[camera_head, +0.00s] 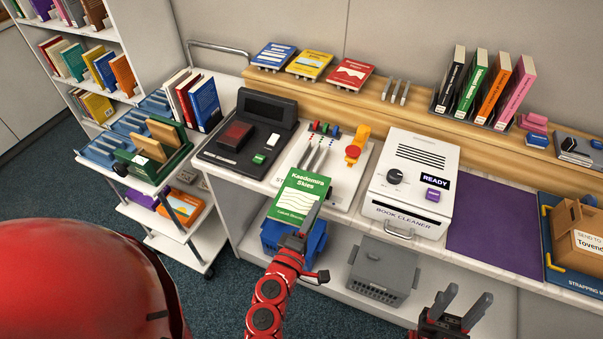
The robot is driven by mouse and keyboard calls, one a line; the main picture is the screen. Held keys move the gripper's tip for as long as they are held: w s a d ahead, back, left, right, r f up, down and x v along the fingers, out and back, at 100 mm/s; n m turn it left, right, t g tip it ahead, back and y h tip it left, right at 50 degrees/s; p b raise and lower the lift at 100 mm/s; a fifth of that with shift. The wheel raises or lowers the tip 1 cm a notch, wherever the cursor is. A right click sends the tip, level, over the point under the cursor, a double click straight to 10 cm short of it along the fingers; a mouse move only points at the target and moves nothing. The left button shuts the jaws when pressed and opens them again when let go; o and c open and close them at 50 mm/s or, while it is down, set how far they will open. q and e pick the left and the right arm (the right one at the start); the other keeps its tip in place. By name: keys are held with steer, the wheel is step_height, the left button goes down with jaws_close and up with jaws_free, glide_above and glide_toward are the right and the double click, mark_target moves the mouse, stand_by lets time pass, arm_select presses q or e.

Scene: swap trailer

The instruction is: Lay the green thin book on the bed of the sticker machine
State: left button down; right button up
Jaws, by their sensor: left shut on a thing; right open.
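The green thin book (298,192), with a white title reading "Kaedomira Skies", is in my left gripper (308,222). The gripper is shut on the book's lower right edge. The book is held at the counter's front edge, cover showing, and overlaps the lower part of a white machine (347,182) with an orange lever, coloured pieces and grey prongs. This looks like the sticker machine; its bed is partly hidden behind the book. I cannot tell whether the book touches it. My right gripper (463,308) is open and empty, low in front of the counter.
A black device with a screen (262,108) stands left of the white machine, and the book cleaner (428,152) stands right of it. A purple mat (493,226) lies bare further right. A blue bin (283,240) and grey crate (385,268) sit below. Books stand on the back ledge.

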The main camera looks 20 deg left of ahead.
mark_target(317, 176)
arm_select(q)
steer(key=shift+w+a+r, duration=0.1)
steer(key=shift+w, duration=0.2)
steer(key=w+a+p, duration=0.1)
steer(key=w, duration=0.4)
steer(key=w+a+f+p, duration=0.1)
steer(key=w+a, duration=0.1)
steer(key=w, duration=0.3)
steer(key=w+a+p, duration=0.1)
steer(key=w, duration=0.4)
steer(key=shift+a+f, duration=0.25)
steer(key=shift+a, duration=0.05)
step_height(317, 176, down, 4)
steer(key=shift+s+r+b, duration=0.1)
steer(key=shift+r+b, duration=0.05)
steer(key=shift+b, duration=0.6)
steer(key=shift+d, duration=0.1)
steer(key=c, duration=0.9)
jaws_free()
